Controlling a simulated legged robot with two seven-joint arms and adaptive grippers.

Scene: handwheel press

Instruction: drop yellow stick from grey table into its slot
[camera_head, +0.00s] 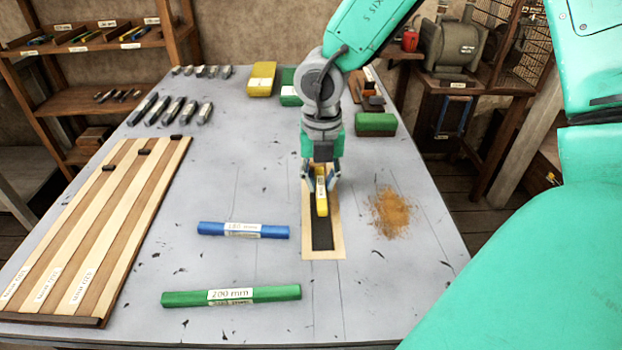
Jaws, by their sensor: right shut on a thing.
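The yellow stick (321,203) with a white label is in my right gripper (321,176). The gripper is shut on its far part, and its near end points toward the front of the table. It is over a light wooden frame with a dark slot (322,238) on the grey table (250,265). The stick lines up roughly with the slot's length; whether it touches the slot cannot be told. The left gripper is not in view.
A blue stick (243,230) and a green stick (232,295) lie left of the slot. A wooden board with grooves (100,225) covers the left side. A brown dust pile (391,211) lies right of the slot. Yellow (261,79) and green blocks (376,124) stand at the back.

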